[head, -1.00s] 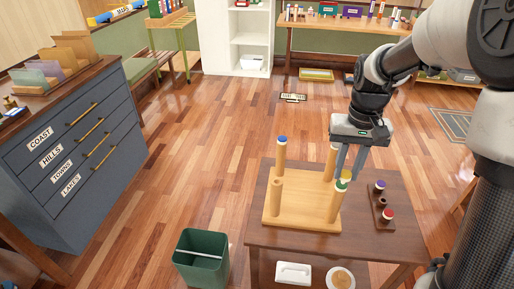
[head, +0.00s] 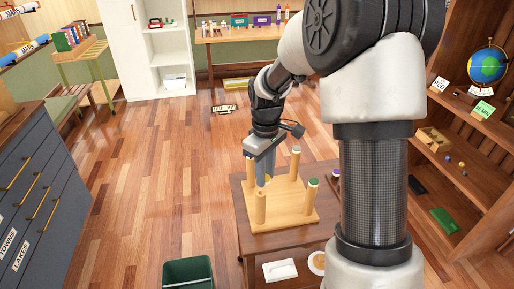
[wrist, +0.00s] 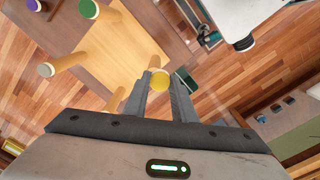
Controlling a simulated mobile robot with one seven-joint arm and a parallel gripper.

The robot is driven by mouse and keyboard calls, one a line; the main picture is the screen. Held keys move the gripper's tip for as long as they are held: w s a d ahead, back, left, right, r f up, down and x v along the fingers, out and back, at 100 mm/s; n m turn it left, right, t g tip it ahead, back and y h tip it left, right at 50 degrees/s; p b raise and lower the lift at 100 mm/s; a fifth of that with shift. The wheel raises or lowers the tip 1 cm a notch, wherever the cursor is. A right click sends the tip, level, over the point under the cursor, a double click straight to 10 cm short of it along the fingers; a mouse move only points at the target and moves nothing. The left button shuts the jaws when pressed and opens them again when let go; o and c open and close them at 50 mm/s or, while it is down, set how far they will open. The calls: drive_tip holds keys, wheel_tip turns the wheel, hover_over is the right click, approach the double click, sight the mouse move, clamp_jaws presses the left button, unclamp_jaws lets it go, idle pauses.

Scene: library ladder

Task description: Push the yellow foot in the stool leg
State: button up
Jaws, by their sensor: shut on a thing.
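The stool (head: 290,212) lies upside down on a dark wooden table, its legs pointing up. The yellow foot (wrist: 160,80) is between my gripper's two fingers (wrist: 161,89); in the head view it is a small yellow patch. My gripper (head: 265,182) is shut on it, above the near-left leg (head: 260,210). In the wrist view the foot covers that leg's top; I cannot tell whether they touch. The near-right leg has a green foot (head: 313,182); the far-right leg has a pale top (head: 296,150).
A purple-topped piece (head: 336,173) stands right of the stool, partly behind my arm. A white box (head: 281,270) and a round dish (head: 317,262) sit low at the table's front. A green bin (head: 188,272) stands on the floor. The floor to the left is clear.

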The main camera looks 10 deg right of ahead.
drive_tip(key=n+p, duration=0.1)
drive_tip(key=n, duration=0.1)
drive_tip(key=w+r+n+p, duration=0.1)
drive_tip(key=r+n+p, duration=0.1)
drive_tip(key=n+p, duration=0.1)
drive_tip(key=shift+w+a+r+n, duration=0.15)
drive_tip(key=shift+w+a+n, duration=0.05)
drive_tip(key=shift+a+n, duration=0.1)
drive_tip(key=shift+w+f+n+b, duration=0.25)
drive_tip(key=shift+f+n, duration=0.5)
drive_tip(key=shift+f, duration=0.45)
drive_tip(key=shift+w+f+n+b, duration=0.15)
drive_tip(key=shift+f+n+b, duration=0.15)
drive_tip(key=shift+f+n, duration=0.65)
drive_tip(key=shift+w+f+n+b, duration=0.25)
drive_tip(key=shift+f+n, duration=0.25)
drive_tip(key=shift+f, duration=0.9)
drive_tip(key=shift+s+f+b, duration=0.1)
drive_tip(key=shift+f+b, duration=0.85)
drive_tip(key=shift+f, duration=0.35)
idle(0.4)
drive_tip(key=o, duration=1.6)
drive_tip(key=shift+c, duration=0.2)
drive_tip(key=shift+r, duration=0.15)
drive_tip(key=shift+r+p, duration=2.15)
drive_tip(key=shift+r, duration=0.75)
